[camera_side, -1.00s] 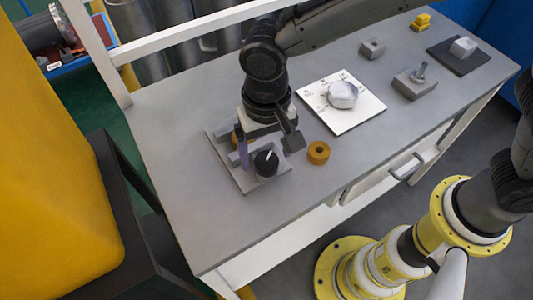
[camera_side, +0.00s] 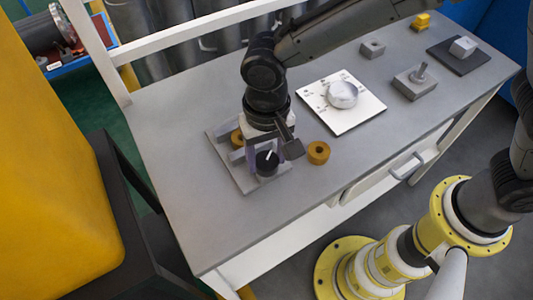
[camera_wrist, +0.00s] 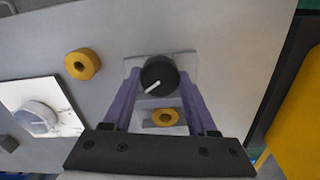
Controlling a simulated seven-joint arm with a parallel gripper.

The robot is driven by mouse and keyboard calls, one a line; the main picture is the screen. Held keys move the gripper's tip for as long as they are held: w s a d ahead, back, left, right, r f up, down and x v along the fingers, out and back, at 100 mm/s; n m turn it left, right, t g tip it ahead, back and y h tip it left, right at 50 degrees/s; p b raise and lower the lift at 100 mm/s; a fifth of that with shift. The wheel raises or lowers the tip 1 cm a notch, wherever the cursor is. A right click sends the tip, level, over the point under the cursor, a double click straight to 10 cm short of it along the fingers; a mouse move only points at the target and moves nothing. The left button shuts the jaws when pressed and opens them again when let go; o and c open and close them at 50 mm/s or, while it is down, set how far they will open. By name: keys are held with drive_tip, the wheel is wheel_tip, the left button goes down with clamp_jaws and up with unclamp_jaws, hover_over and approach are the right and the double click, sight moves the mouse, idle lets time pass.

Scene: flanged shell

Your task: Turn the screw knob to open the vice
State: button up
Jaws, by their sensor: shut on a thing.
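The vice is a grey block on a plate (camera_side: 243,182) near the table's left end. Its screw knob (camera_side: 267,162) is black and round with a white pointer line; the knob also shows in the wrist view (camera_wrist: 158,75). My gripper (camera_wrist: 159,74) has its two purple fingers on either side of the knob, shut on it. In the side view my gripper (camera_side: 267,160) points down over the vice and hides part of it. A yellow ring (camera_wrist: 165,117) sits in the vice, behind the knob in the side view.
A second yellow ring (camera_side: 318,152) lies loose to the right of the vice. Beyond it are a white board with a round dial (camera_side: 343,95), a grey block with a peg (camera_side: 415,82), and smaller blocks. The table's front left is clear.

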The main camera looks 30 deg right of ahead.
drive_tip(key=shift+n, duration=0.4)
drive_tip(key=n, duration=0.5)
drive_tip(key=shift+r, duration=0.1)
drive_tip(key=n, duration=0.7)
drive_tip(key=shift+n, duration=0.4)
drive_tip(key=n, duration=1.2)
drive_tip(key=shift+n, duration=0.3)
drive_tip(key=o, duration=1.4)
drive_tip(key=shift+c, duration=0.2)
